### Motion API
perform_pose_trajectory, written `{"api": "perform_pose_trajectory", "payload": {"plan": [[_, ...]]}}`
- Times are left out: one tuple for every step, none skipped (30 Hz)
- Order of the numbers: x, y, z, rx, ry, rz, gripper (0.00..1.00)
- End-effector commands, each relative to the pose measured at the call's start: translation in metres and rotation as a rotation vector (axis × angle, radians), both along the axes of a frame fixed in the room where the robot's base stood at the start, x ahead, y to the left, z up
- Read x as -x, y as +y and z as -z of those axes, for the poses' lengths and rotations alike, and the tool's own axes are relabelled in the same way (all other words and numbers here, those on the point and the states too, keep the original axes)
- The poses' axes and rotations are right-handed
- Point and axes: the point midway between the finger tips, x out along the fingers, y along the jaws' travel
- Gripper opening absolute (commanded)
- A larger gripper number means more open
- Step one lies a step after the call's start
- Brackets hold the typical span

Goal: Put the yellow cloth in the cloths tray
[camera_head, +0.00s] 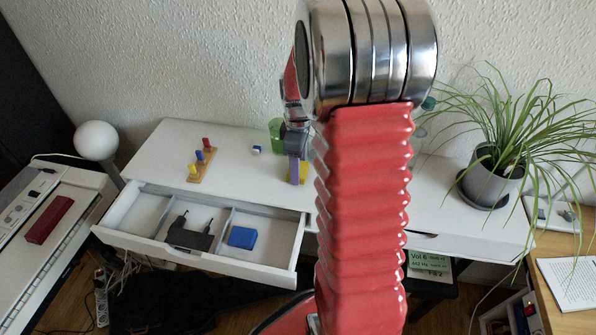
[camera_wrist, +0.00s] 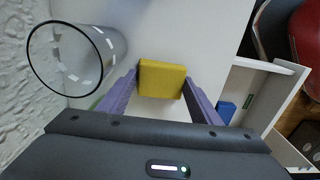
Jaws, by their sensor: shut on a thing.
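The yellow cloth (camera_wrist: 161,79) looks like a small flat block between the purple fingers of my gripper (camera_wrist: 162,84) in the wrist view. My gripper is shut on it. In the head view my gripper (camera_head: 297,168) is low over the white desk, and a bit of the yellow cloth (camera_head: 303,173) shows beside the purple finger. I cannot tell whether the cloth touches the desk. My arm hides part of the desk. I cannot make out a tray marked for cloths.
An open white drawer (camera_head: 147,248) with compartments holds a black adapter (camera_head: 187,236) and a blue block (camera_head: 242,237). A green cup (camera_head: 276,133) and a wooden peg board (camera_head: 201,168) stand on the desk. A clear glass (camera_wrist: 100,48) is left of my gripper. A potted plant (camera_head: 492,178) stands right.

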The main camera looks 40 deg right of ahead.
Motion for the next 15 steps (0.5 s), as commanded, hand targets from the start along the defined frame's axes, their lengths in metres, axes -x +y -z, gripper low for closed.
{"api": "perform_pose_trajectory", "payload": {"plan": [[0.000,0.000,0.000,0.000,0.000,0.000,0.38],[0.000,0.000,0.000,0.000,0.000,0.000,0.37],[0.000,0.000,0.000,0.000,0.000,0.000,0.33],[0.000,0.000,0.000,0.000,0.000,0.000,0.33],[0.000,0.000,0.000,0.000,0.000,0.000,0.33],[0.000,0.000,0.000,0.000,0.000,0.000,0.33],[0.000,0.000,0.000,0.000,0.000,0.000,0.33],[0.000,0.000,0.000,0.000,0.000,0.000,0.33],[0.000,0.000,-0.001,0.000,0.000,0.000,0.33],[0.000,0.000,-0.001,0.000,0.000,0.000,0.33],[0.000,0.000,-0.002,0.001,-0.001,0.000,0.33],[0.000,0.000,-0.004,0.001,-0.001,0.000,0.33],[0.000,0.000,-0.006,0.001,-0.001,0.000,0.33],[0.000,0.000,-0.009,0.001,-0.001,0.000,0.33],[-0.001,0.000,-0.012,0.001,-0.002,0.000,0.33]]}}
